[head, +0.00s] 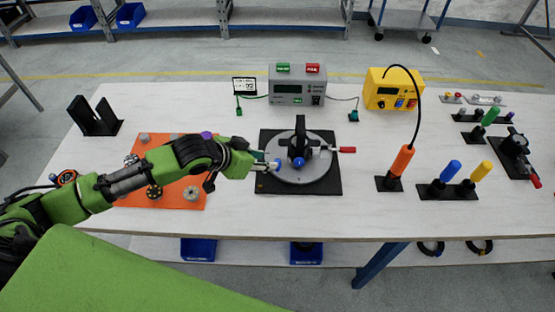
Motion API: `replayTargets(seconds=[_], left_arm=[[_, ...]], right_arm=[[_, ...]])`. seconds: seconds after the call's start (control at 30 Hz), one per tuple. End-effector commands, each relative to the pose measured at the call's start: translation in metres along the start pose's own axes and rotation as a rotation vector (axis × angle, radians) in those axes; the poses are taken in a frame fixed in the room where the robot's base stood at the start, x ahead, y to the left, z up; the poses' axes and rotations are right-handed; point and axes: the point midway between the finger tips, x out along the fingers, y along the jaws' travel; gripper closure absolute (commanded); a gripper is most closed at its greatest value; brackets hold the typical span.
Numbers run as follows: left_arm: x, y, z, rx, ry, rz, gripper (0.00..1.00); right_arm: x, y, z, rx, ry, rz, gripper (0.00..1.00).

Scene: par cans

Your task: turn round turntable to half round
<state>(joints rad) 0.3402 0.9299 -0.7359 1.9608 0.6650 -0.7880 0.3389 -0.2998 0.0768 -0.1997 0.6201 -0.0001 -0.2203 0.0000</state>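The turntable is a grey round disc (318,174) on a black square base plate (300,189), near the middle of the table. A black upright fixture (300,138) stands on the disc, with a blue knob (299,163) low at its front. A red-tipped handle (347,150) sticks out to the right. My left gripper (268,165) reaches in from the left, with its tips at the disc's left edge beside a small blue part. Its fingers are too small to tell whether they are open or touching. My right gripper is not in view.
An orange mat (195,198) with small metal parts lies under my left arm. A grey control box (297,88) and a yellow box (392,91) stand behind. An orange-handled iron (402,160) and blue and yellow handled tools stand at right.

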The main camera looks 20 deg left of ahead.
Motion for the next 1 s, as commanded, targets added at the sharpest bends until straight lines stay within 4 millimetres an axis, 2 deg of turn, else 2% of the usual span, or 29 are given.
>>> replayTargets(seconds=[0.2, 0.4, 0.6, 0.9, 1.0], left_arm=[[0.040, 0.000, -0.002, -0.003, 0.001, 0.000, 0.68], [0.066, 0.000, -0.001, -0.001, 0.002, 0.000, 0.68], [0.077, 0.000, 0.000, 0.001, 0.000, 0.000, 0.68], [0.078, 0.000, 0.000, 0.002, 0.000, -0.001, 0.68], [0.078, 0.000, 0.000, 0.001, 0.000, -0.001, 0.94]], right_arm=[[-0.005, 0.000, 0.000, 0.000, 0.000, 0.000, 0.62], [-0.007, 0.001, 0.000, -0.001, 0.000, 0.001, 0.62], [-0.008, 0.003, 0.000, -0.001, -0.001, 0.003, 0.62], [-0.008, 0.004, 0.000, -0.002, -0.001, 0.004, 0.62], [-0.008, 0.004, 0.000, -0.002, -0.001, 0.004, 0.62]])
